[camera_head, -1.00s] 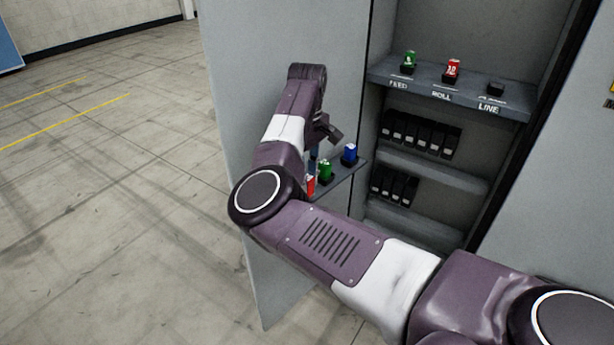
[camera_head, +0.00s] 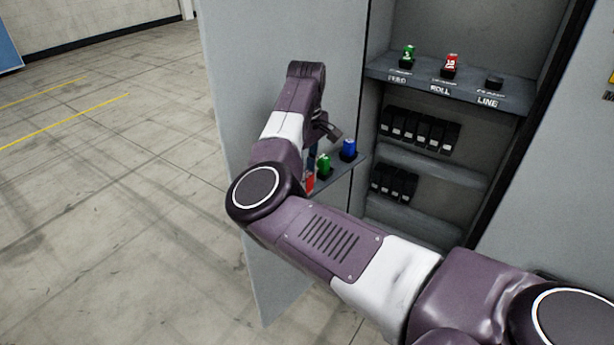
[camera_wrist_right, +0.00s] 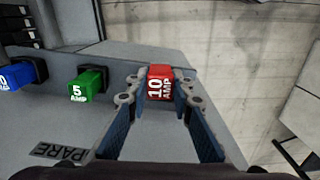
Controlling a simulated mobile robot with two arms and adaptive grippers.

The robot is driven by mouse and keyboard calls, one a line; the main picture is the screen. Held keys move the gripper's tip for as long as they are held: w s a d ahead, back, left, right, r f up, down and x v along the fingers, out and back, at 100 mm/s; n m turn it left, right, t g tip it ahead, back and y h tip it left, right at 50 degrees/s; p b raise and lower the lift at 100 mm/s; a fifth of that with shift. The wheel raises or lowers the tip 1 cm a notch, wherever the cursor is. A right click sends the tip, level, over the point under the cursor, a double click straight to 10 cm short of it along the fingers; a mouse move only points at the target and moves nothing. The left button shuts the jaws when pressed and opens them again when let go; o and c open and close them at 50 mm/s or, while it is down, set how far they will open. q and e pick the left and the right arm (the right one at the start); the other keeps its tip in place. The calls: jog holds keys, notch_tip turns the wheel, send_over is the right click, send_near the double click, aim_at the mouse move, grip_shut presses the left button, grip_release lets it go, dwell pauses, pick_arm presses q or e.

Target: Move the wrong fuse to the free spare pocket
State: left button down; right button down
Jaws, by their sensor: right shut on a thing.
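My right gripper (camera_wrist_right: 160,95) is shut on a red 10 AMP fuse (camera_wrist_right: 159,83), with one blue finger on each side. The red fuse (camera_head: 310,182) is at the near end of the door's spare shelf (camera_head: 343,173), partly hidden by my arm. I cannot tell whether it sits in a pocket or just above one. Beside it on that shelf stand a green 5 AMP fuse (camera_wrist_right: 87,84) and a blue fuse (camera_wrist_right: 18,75). In the cabinet, FEED holds a green fuse (camera_head: 408,56) and ROLL a red fuse (camera_head: 451,65). The LINE socket (camera_head: 493,83) is empty. My left gripper is out of view.
The spare shelf is on the open grey door (camera_head: 235,130). Black modules (camera_head: 420,130) fill two rows inside the cabinet, below the upper fuse shelf (camera_head: 470,92). Open floor (camera_head: 110,200) lies left of the door.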

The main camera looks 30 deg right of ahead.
aim_at(311, 173)
jog(key=shift+s+a+f+b, duration=0.1)
jog(key=shift+s+f+b, duration=0.1)
jog(key=shift+f, duration=0.35)
jog(key=shift+s+f+b, duration=0.1)
jog(key=shift+f+b, duration=0.05)
jog(key=shift+f, duration=0.4)
jog(key=c, duration=2.1)
grip_release()
jog(key=o, duration=0.5)
jog(key=shift+w+d+f, duration=0.4)
jog(key=shift+r, duration=0.2)
jog(key=shift+s+r, duration=0.15)
jog(key=shift+s, duration=0.05)
jog(key=shift+d+r, duration=0.3)
jog(key=shift+r, duration=0.15)
jog(key=r, duration=0.6)
jog(key=shift+s+d+r, duration=0.1)
jog(key=shift+d+r, duration=0.05)
jog(key=shift+d, duration=0.05)
jog(key=shift+r, duration=0.15)
